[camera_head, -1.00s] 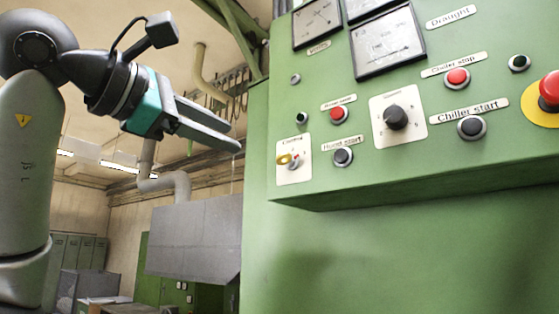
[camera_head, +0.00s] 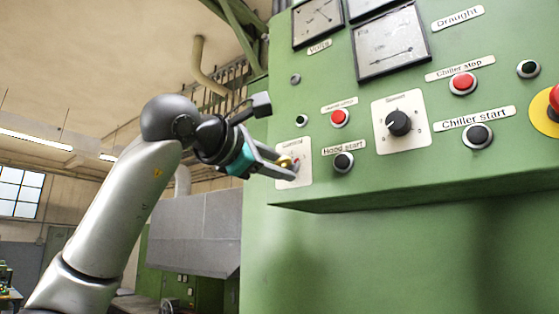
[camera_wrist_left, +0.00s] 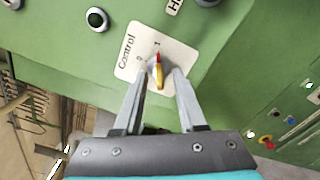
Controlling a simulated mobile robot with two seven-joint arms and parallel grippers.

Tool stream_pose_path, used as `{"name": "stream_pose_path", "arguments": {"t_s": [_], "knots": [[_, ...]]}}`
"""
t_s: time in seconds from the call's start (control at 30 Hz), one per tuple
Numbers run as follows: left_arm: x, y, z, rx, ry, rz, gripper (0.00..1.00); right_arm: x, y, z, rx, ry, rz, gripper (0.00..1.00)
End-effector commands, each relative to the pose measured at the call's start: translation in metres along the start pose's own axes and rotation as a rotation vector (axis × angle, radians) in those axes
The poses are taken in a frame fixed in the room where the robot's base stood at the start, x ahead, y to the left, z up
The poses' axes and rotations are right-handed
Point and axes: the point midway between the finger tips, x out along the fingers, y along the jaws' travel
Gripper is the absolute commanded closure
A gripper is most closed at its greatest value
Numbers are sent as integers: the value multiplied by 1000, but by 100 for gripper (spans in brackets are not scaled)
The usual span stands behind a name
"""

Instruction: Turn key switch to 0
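The key switch (camera_wrist_left: 158,74) sits on a white plate labelled "Control" (camera_wrist_left: 128,66) on the green panel. Its yellow key has a red tip pointing toward the "1" mark; another mark, seemingly "0", is to the left. In the head view the key (camera_head: 285,162) is partly hidden by my gripper. My left gripper (camera_head: 289,167) is open at the plate. In the left wrist view its two fingers (camera_wrist_left: 160,80) lie on either side of the key, with a gap on each side. My right gripper is not in view.
Right of the plate are a black "Hood start" button (camera_head: 343,162), a red button (camera_head: 340,117) and a black rotary knob (camera_head: 399,122). Chiller buttons and an emergency stop (camera_head: 553,98) are farther right. Gauges (camera_head: 390,43) are above. The panel's lower edge overhangs open room.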

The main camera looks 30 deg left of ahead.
Motion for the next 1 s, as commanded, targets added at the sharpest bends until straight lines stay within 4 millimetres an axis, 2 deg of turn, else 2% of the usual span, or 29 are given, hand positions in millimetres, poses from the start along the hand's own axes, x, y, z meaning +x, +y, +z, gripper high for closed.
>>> {"name": "stream_pose_path", "arguments": {"t_s": [0.33, 0.67, 1.0], "knots": [[4, 0, 0, 0, 0, 0, 61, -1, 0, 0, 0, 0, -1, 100], [4, 0, 0, 0, 0, 0, 98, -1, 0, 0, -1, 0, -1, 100], [3, 0, 0, 0, 0, 0, 100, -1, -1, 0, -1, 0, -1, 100]]}}
